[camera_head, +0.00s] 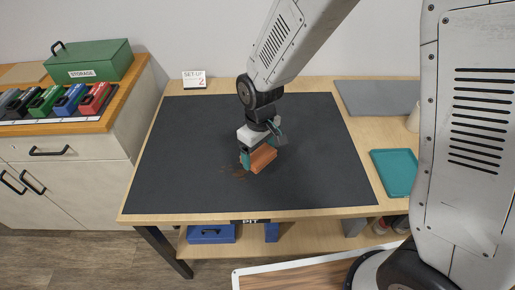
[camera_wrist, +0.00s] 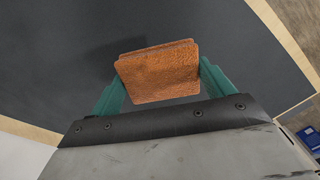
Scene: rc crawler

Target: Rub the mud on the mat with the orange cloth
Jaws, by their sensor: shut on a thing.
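The orange cloth (camera_head: 263,158) is a folded, block-like pad. My gripper (camera_head: 257,158) is shut on it, and in the wrist view the two teal fingers (camera_wrist: 162,84) hold it from both sides. The cloth (camera_wrist: 158,70) is at or just above the dark mat (camera_head: 190,130); I cannot tell whether it touches. The brown mud (camera_head: 234,170) is a small smeared patch on the mat, just left of the cloth in the head view. Part of the mud may be hidden behind the gripper. No mud shows in the wrist view.
A teal tray (camera_head: 395,172) and a grey pad (camera_head: 378,97) lie right of the mat. A "SET-UP 2" card (camera_head: 194,79) stands at the back left. A cabinet with a green storage box (camera_head: 90,61) is at the left. The rest of the mat is clear.

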